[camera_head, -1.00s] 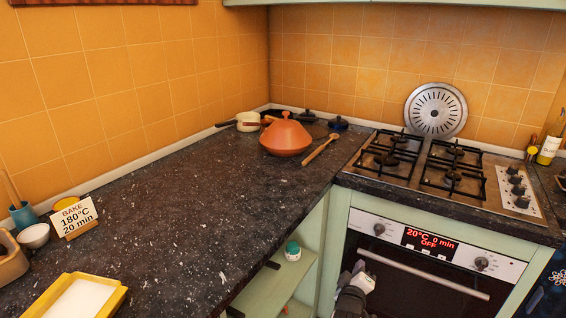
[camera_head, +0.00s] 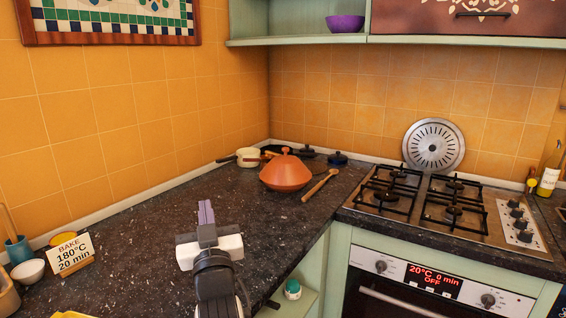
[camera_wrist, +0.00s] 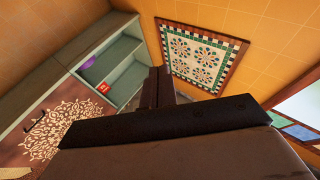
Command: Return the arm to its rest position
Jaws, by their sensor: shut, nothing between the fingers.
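My gripper (camera_head: 206,213) is raised above the dark speckled counter in the head view, left of the oven. Its fingers point up and away, pressed together with nothing between them. In the wrist view the shut fingers (camera_wrist: 158,87) stand out against the wall, and the dark gripper body fills the lower middle. My wrist and forearm come up from the bottom edge of the head view.
An orange tagine (camera_head: 286,174) and a wooden spoon (camera_head: 320,185) lie beyond my gripper. The gas hob (camera_head: 450,210) is to the right, above the oven (camera_head: 432,285). A bake sign (camera_head: 70,254) stands at left. Open shelves (camera_head: 300,31) hang above.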

